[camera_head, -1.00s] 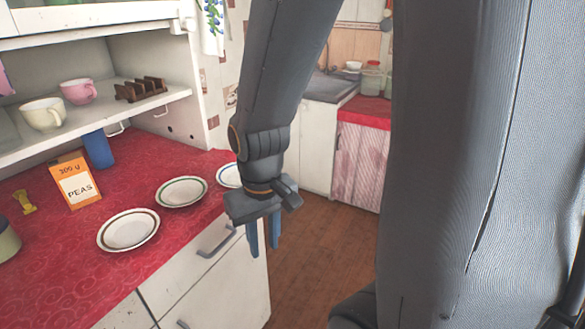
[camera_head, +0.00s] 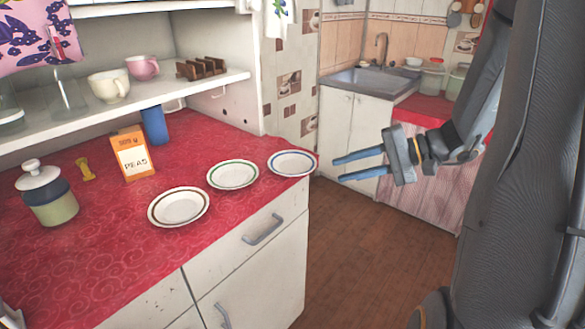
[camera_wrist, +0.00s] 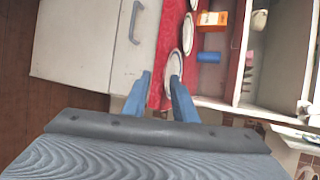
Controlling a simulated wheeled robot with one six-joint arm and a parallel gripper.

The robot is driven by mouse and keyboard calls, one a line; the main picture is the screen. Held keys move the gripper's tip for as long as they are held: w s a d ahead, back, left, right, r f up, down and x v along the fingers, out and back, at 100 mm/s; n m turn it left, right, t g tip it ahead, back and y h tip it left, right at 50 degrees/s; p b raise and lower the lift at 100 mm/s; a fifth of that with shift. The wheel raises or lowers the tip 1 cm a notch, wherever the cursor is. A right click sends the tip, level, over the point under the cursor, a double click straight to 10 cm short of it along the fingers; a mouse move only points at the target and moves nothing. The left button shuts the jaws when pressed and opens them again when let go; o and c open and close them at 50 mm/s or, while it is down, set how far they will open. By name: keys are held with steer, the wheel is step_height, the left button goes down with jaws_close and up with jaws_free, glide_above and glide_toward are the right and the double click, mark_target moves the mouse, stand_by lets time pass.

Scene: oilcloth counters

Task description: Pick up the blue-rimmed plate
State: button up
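The blue-rimmed plate (camera_head: 292,162) lies flat on the red counter near its right end, beside a green-rimmed plate (camera_head: 232,174) and a brown-rimmed plate (camera_head: 179,207). My gripper (camera_head: 338,169) is off the counter's right end, its two blue fingers pointing left toward the blue-rimmed plate. The fingers are apart with nothing between them, and they look clear of the plate. In the wrist view the nearest plate (camera_wrist: 175,64), partly hidden, shows just beyond the fingertips.
An orange peas box (camera_head: 133,155), a blue cup (camera_head: 154,126) and a lidded jar (camera_head: 48,192) stand on the counter (camera_head: 110,250). A shelf (camera_head: 130,108) with cups and a rack overhangs the back. Open floor (camera_head: 350,250) lies right of the cabinet.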

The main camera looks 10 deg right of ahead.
mark_target(313, 170)
steer(key=p+x, duration=0.1)
steer(key=x, duration=0.1)
steer(key=w+x, duration=0.1)
steer(key=x, duration=0.1)
steer(key=r+p+x, duration=0.1)
steer(key=x, duration=0.2)
steer(key=shift+w+f+p, duration=0.1)
steer(key=shift+w+p, duration=0.1)
steer(key=shift+p, duration=0.1)
steer(key=shift+t, duration=0.4)
steer(key=shift+d, duration=0.1)
jaws_close()
